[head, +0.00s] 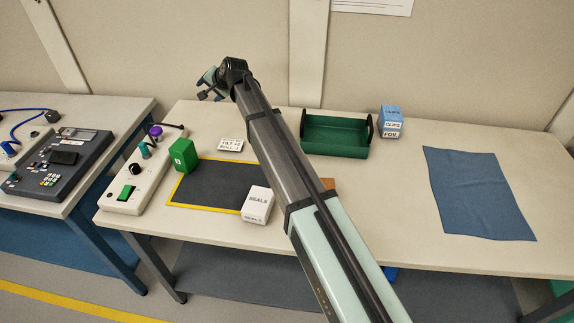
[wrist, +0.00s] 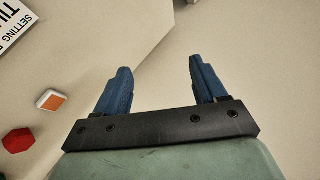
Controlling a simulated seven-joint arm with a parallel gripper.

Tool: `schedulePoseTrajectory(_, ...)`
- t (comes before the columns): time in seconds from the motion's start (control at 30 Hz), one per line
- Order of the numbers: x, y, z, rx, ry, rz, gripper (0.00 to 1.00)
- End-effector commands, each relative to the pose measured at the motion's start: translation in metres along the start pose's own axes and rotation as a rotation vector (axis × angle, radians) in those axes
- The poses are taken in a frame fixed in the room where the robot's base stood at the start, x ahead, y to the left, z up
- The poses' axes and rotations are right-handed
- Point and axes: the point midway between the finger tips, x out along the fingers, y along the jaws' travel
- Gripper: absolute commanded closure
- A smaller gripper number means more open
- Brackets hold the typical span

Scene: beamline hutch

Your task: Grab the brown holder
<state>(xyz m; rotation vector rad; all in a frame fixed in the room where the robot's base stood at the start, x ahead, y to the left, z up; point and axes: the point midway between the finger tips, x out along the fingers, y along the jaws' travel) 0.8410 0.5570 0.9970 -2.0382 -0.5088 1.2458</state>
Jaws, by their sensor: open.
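A small brown patch (head: 328,184) shows at the right edge of my arm in the head view, on the table. My arm covers most of it, so I cannot tell its full shape or whether it is the brown holder. My gripper (head: 207,92) is raised above the back left of the table, well apart from the brown patch. In the wrist view my gripper (wrist: 160,66) is open, with two blue fingers spread and nothing between them. No brown holder shows in the wrist view.
A dark mat (head: 215,185) with yellow edges lies left of my arm. Around it are a green box (head: 184,155), a white SEALS box (head: 257,204) and a control box (head: 138,180). A green tray (head: 335,137) stands behind. A blue cloth (head: 478,193) lies right.

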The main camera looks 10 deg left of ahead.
Motion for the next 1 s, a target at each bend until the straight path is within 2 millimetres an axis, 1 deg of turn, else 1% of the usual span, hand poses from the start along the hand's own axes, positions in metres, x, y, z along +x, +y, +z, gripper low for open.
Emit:
schedulePoseTrajectory(0.03,-0.015,0.023,-0.027,-0.085,-0.001,0.067,0.29)
schedulePoseTrajectory(0.07,-0.023,0.037,-0.039,-0.14,-0.008,0.108,0.29)
schedulePoseTrajectory(0.1,-0.035,0.056,-0.055,-0.21,-0.021,0.164,0.29)
schedulePoseTrajectory(0.17,-0.056,0.084,-0.077,-0.309,-0.05,0.247,0.29)
schedulePoseTrajectory(0.2,-0.071,0.103,-0.093,-0.373,-0.073,0.301,0.29)
schedulePoseTrajectory(0.27,-0.096,0.133,-0.112,-0.466,-0.119,0.381,0.29)
schedulePoseTrajectory(0.3,-0.113,0.152,-0.124,-0.524,-0.156,0.431,0.29)
schedulePoseTrajectory(0.37,-0.14,0.178,-0.135,-0.609,-0.22,0.489,0.29)
schedulePoseTrajectory(0.4,-0.157,0.194,-0.139,-0.663,-0.263,0.517,0.29)
schedulePoseTrajectory(0.43,-0.168,0.204,-0.14,-0.704,-0.299,0.531,0.29)
schedulePoseTrajectory(0.47,-0.179,0.214,-0.139,-0.743,-0.334,0.539,0.29)
schedulePoseTrajectory(0.5,-0.192,0.225,-0.135,-0.797,-0.38,0.541,0.29)
schedulePoseTrajectory(0.53,-0.201,0.232,-0.131,-0.838,-0.414,0.535,0.29)
schedulePoseTrajectory(0.57,-0.209,0.238,-0.124,-0.88,-0.447,0.524,0.29)
schedulePoseTrajectory(0.63,-0.223,0.249,-0.105,-0.983,-0.515,0.477,0.29)
schedulePoseTrajectory(0.77,-0.241,0.259,-0.06,-1.184,-0.607,0.336,0.29)
schedulePoseTrajectory(0.8,-0.245,0.261,-0.046,-1.244,-0.627,0.287,0.29)
schedulePoseTrajectory(0.9,-0.254,0.263,-0.015,-1.378,-0.657,0.171,0.29)
schedulePoseTrajectory(1.0,-0.26,0.263,0.007,-1.482,-0.672,0.08,0.29)
